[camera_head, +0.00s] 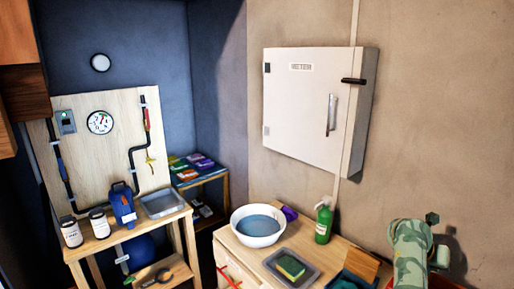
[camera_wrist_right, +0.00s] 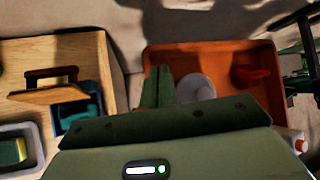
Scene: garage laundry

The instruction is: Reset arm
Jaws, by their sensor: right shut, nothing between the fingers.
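My right arm, green and camouflage patterned, comes into the lower right of the head view in front of the beige wall. My right gripper (camera_wrist_right: 158,74) shows in the right wrist view with its two green fingers together and nothing between them. It is over the near-left part of an orange crate (camera_wrist_right: 225,46). Whether the fingers touch anything in the crate cannot be told. My left gripper is in neither view.
A wooden counter (camera_head: 243,256) holds a white basin (camera_head: 258,240), a green bottle (camera_head: 323,222) and a tray with a sponge (camera_head: 290,266). A white meter cabinet (camera_head: 300,110) hangs above. The crate holds a pale round thing (camera_wrist_right: 196,88) and a red one (camera_wrist_right: 250,76).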

